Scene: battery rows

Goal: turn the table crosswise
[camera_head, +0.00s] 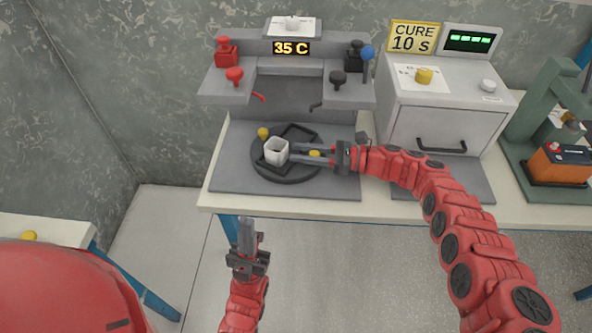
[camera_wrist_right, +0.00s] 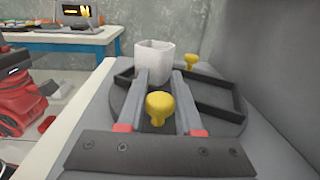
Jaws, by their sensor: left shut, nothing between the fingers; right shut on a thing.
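The turntable (camera_head: 300,176) is a dark round disc on a grey base plate, with a black frame on top lying slantwise. It has a yellow knob (camera_head: 315,154) at its right and another yellow knob (camera_head: 263,132) at its far left. A white square cup (camera_head: 276,151) stands on it, just past my right fingertips. My right gripper (camera_head: 294,153) reaches in from the right, low over the disc, its fingers closed around the right knob, which also shows in the right wrist view (camera_wrist_right: 158,106). My left gripper (camera_head: 247,224) is shut and empty in front of the bench.
Behind the disc stands a grey station with a "35 C" display (camera_head: 291,48), red knobs at left and black knobs at right. A grey curing box (camera_head: 448,98) stands to the right. A green press (camera_head: 533,110) is at far right.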

